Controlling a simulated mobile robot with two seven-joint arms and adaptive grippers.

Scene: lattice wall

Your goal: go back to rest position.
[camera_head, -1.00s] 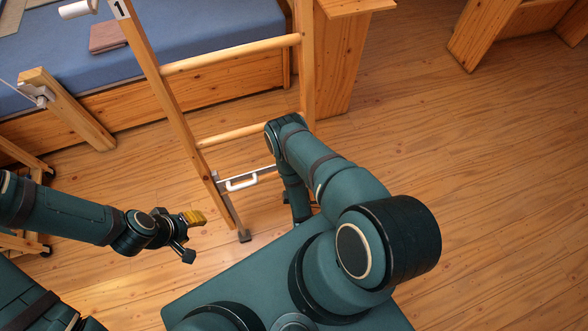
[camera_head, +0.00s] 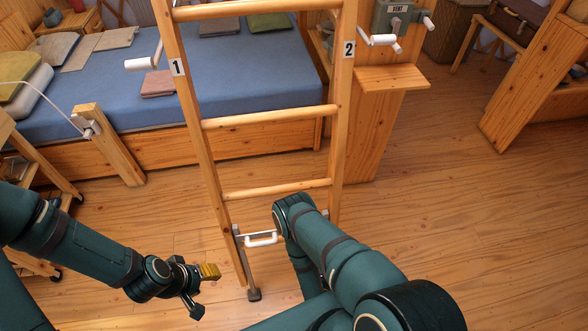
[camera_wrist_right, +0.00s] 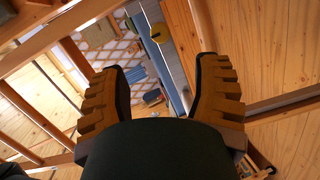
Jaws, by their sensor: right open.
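My left arm comes in from the left in the head view. Its gripper (camera_head: 204,290) hangs over the wood floor, with a yellow-padded finger and a dark finger spread apart and nothing between them. My right arm (camera_head: 335,250) reaches forward to the foot of the wooden ladder (camera_head: 270,115); its gripper is hidden behind the arm there. In the right wrist view the right gripper (camera_wrist_right: 160,85) is open, with two ridged yellow-brown finger pads wide apart and nothing held between them.
The ladder, marked 1 and 2, stands before a blue bed (camera_head: 110,95). A white handle (camera_head: 262,239) is on a low bar at the ladder's foot. A post with a white fitting (camera_head: 108,145) is at left, a vent box (camera_head: 393,20) at right. Floor at right is clear.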

